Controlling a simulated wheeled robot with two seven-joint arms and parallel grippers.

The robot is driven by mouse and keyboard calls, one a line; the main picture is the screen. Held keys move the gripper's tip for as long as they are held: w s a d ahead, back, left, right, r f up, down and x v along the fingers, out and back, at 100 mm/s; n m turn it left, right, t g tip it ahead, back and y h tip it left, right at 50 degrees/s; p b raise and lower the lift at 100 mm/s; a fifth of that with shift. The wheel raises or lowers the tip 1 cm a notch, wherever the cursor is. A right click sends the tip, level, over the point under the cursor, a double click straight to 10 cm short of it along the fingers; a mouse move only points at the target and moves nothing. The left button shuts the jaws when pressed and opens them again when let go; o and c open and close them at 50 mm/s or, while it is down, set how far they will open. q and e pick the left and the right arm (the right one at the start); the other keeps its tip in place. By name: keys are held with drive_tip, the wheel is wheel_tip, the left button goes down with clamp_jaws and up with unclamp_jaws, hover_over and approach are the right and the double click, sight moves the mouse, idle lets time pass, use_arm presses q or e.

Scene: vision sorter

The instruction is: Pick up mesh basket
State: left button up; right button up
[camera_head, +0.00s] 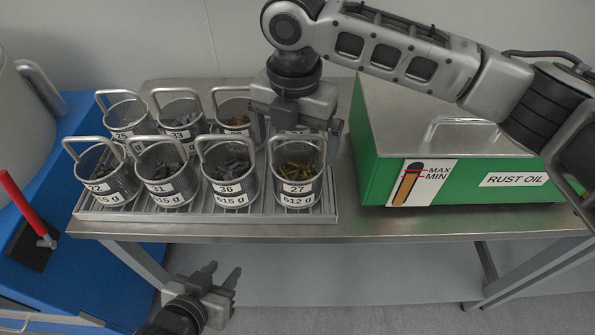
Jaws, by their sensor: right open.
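Several round metal mesh baskets with raised handles and number labels stand in two rows on a ribbed tray (190,215). The front-right basket, labelled 27 (297,188), holds brass-coloured parts. Basket 36 (230,188) and basket 31 (167,187) to its left hold dark parts. My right gripper (297,132) reaches in from the right and is open directly above and behind basket 27, hiding the top of its handle. I cannot tell whether it touches the handle. My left gripper (223,272) is open and empty, low in front of the table.
A green box labelled RUST OIL (455,180) with a metal lid stands right of the tray. A blue machine (75,255) with a red lever (27,208) is at the left. The steel table (380,228) has a narrow clear strip along its front edge.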

sight(297, 155)
drive_tip(key=f, duration=0.4)
drive_tip(key=shift+w+d+f, duration=0.2)
drive_tip(key=shift+f, duration=0.1)
drive_tip(key=shift+r, duration=0.1)
drive_tip(key=c, duration=1.9)
